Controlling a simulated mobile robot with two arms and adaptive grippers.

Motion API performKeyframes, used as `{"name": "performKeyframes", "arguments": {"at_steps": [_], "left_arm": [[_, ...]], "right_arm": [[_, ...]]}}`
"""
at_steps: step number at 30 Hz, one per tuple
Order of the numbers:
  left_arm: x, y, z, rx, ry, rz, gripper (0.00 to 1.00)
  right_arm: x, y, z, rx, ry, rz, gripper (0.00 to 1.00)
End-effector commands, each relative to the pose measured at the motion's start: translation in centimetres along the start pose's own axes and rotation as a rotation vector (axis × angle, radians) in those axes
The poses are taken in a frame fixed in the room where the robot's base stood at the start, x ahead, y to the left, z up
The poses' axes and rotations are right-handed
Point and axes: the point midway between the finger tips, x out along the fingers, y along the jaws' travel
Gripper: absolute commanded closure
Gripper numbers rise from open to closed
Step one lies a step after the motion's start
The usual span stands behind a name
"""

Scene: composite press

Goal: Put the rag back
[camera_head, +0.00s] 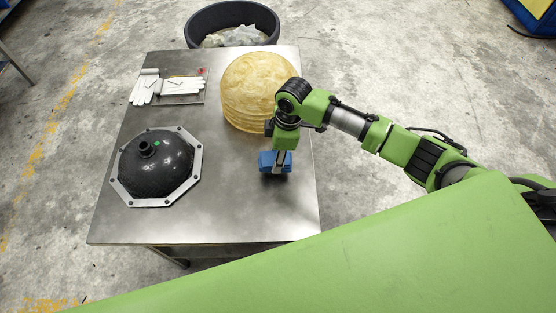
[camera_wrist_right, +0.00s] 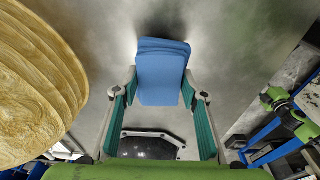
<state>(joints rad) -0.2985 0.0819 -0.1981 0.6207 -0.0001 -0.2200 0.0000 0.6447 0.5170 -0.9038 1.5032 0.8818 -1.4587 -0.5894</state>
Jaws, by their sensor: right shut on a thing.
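The rag is a folded blue cloth (camera_head: 266,161). It is at the right part of the steel table (camera_head: 228,208), in front of the round yellowish stack. My right gripper (camera_head: 277,168) points down and is shut on the rag. In the right wrist view the rag (camera_wrist_right: 162,72) sits between the two fingers (camera_wrist_right: 160,100) and extends past their tips. I cannot tell whether the rag touches the table. My left gripper is not in view.
The yellowish stack (camera_head: 258,90) stands close behind the gripper. A black dome with an octagonal metal flange (camera_head: 152,163) lies at left. White gloves (camera_head: 146,88) and a small tray (camera_head: 182,98) lie at the back left. A black bin (camera_head: 232,16) stands behind the table.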

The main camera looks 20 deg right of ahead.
Motion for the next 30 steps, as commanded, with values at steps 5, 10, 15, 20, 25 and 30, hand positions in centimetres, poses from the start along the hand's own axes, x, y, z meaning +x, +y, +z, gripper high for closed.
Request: {"name": "performKeyframes", "arguments": {"at_steps": [5,10,15,20,25,30], "left_arm": [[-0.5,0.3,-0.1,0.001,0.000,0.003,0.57],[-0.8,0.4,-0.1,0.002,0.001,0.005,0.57],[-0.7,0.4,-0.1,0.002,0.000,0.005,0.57],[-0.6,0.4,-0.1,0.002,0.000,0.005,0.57],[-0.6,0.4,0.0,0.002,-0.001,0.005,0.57],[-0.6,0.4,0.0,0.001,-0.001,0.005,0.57]], "right_arm": [[1.7,0.5,0.6,0.001,-0.002,-0.003,0.85],[3.5,0.5,0.8,0.000,-0.001,-0.001,0.85],[3.7,0.6,0.8,-0.001,0.000,0.001,0.85],[3.9,0.6,0.9,-0.001,-0.001,0.001,0.85],[4.0,0.6,0.9,-0.001,-0.001,0.001,0.44],[4.0,0.6,0.9,-0.001,-0.001,0.001,0.44]]}}
